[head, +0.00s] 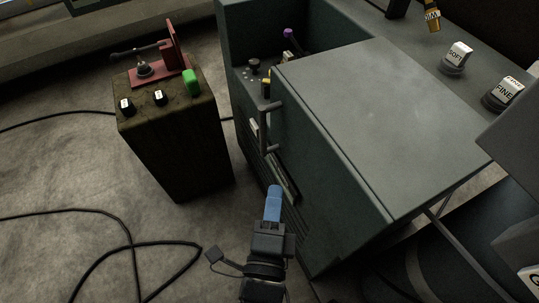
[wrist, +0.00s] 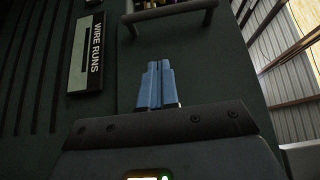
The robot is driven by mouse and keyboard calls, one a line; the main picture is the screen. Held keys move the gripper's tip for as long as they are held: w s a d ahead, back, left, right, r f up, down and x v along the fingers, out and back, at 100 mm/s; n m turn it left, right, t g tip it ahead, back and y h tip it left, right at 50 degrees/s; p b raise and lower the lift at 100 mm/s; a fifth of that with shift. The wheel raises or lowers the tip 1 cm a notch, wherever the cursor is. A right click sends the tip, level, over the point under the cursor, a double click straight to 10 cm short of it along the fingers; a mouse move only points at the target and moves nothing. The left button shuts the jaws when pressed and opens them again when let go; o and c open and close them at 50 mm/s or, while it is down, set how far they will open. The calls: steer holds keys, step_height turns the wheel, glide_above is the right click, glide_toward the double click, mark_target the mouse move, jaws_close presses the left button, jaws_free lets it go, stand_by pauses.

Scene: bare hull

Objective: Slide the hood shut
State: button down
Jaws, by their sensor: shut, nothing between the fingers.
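The hood (head: 375,120) is a large grey-green cover on the console (head: 234,45). It stands open at the back left, where an uncovered bay shows knobs and a purple-topped part. My gripper (head: 273,203) has blue fingers, shut together and empty, below the handle in the head view. In the wrist view my gripper (wrist: 156,85) points at the dark panel, and the handle (wrist: 170,13) crosses the top of the picture, apart from the fingertips.
A "WIRE RUNS" label (wrist: 88,52) lies on the panel left of my fingers. Black cables (head: 130,245) lie on the floor. Knobs (head: 457,57) sit at the right.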

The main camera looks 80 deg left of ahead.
steer(key=a+p, duration=0.4)
steer(key=a, duration=0.6)
steer(key=shift+w+p, duration=0.4)
steer(key=shift+a, duration=0.1)
